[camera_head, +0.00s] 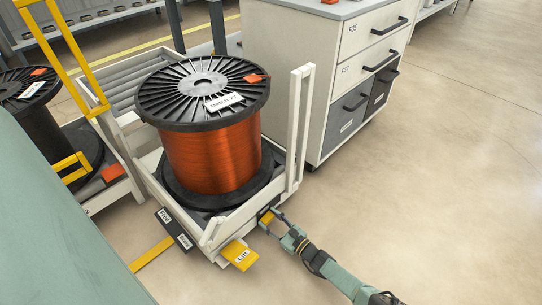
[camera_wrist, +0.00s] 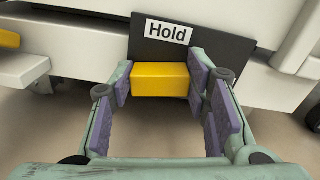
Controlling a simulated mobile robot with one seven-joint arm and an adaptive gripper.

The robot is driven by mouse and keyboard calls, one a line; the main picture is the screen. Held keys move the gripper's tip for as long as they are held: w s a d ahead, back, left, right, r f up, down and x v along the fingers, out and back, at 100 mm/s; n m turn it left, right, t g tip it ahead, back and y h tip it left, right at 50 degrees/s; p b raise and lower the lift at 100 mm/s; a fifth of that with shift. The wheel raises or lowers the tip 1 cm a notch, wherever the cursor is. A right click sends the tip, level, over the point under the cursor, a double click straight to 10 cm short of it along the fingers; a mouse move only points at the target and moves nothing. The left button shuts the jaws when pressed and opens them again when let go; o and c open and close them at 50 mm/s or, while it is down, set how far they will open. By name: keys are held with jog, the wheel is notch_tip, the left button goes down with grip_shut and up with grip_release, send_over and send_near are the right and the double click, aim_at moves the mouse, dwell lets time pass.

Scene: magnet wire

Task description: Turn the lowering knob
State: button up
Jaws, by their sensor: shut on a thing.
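My gripper (camera_head: 267,222) is at the front right of the white lift cart (camera_head: 196,229). In the wrist view, my gripper (camera_wrist: 160,88) has its purple-padded fingers shut on a yellow block-shaped control (camera_wrist: 161,80). This control sits on a dark plate (camera_wrist: 150,50) under a white label reading "Hold" (camera_wrist: 168,34). A yellow pedal marked "Lift" (camera_head: 241,254) sticks out left of my gripper. A dark panel (camera_head: 174,228) with two small labels, too small to read surely, is at the cart's left front corner. No knob marked for lowering can be made out.
A large spool of copper wire (camera_head: 212,155) with black flanges stands on the cart. A grey drawer cabinet (camera_head: 282,82) is behind to the right. Another spool (camera_head: 40,120) and a yellow frame (camera_head: 70,55) are at left. The floor at right is clear.

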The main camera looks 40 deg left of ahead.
jog(key=n, duration=0.3)
jog(key=shift+n+p, duration=0.4)
jog(key=n, duration=0.4)
jog(key=shift+s+p, duration=0.15)
jog(key=shift+p, duration=0.25)
jog(key=n, duration=0.4)
jog(key=shift+f+p, duration=0.1)
jog(key=shift+p, duration=0.2)
jog(key=shift+f+n, duration=0.15)
jog(key=shift+n, duration=2.05)
jog(key=o, duration=1.2)
jog(key=shift+c, duration=0.2)
jog(key=shift+d, duration=0.15)
jog(key=s+d, duration=0.1)
jog(key=d, duration=1)
jog(key=shift+d, duration=0.35)
